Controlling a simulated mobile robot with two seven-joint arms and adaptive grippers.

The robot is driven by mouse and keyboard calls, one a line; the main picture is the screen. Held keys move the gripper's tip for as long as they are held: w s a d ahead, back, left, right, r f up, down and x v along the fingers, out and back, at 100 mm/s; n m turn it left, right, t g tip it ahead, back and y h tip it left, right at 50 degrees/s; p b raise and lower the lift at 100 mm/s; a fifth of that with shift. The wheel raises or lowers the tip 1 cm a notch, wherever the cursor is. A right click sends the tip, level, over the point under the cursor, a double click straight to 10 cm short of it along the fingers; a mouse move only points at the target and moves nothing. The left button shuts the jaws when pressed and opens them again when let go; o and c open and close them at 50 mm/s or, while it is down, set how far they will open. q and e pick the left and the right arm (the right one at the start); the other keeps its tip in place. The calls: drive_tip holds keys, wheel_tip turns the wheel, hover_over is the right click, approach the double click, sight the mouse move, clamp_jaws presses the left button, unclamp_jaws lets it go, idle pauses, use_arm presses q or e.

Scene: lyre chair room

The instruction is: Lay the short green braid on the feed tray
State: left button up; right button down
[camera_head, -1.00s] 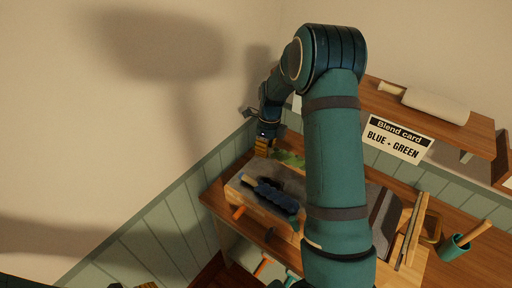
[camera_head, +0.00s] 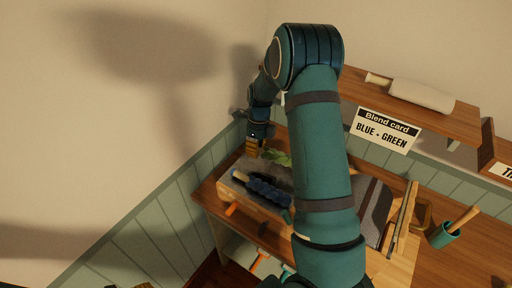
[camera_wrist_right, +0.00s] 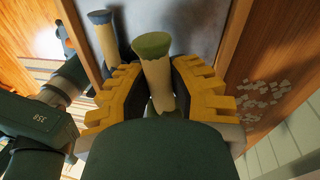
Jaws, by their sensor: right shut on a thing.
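My right gripper (camera_head: 254,148) is at the back left of the workbench. In the right wrist view, its yellow fingers (camera_wrist_right: 158,97) are shut on the pale wooden end of the short green braid (camera_wrist_right: 154,46). The leafy green part shows in the head view (camera_head: 277,157), just right of the fingers, at the far edge of the grey-topped feed tray (camera_head: 283,172). I cannot tell whether the braid touches the tray. A blue braid (camera_head: 263,189) with a pale wooden end lies on the tray, in front of the green one.
A blend card reading "BLUE + GREEN" (camera_head: 387,130) hangs below a shelf (camera_head: 357,91) holding a pale roller-like object (camera_head: 422,95). My right arm hides the bench's middle. Walls close off the left and back.

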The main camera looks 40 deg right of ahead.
sight(255, 166)
drive_tip(key=shift+f+b, duration=1.2)
drive_tip(key=shift+f, duration=1.45)
drive_tip(key=c, duration=0.9)
unclamp_jaws()
drive_tip(key=shift+o, duration=0.2)
wheel_tip(255, 166, up, 12)
drive_tip(key=w+d, duration=0.1)
drive_tip(key=d, duration=0.1)
drive_tip(key=shift+f, duration=0.1)
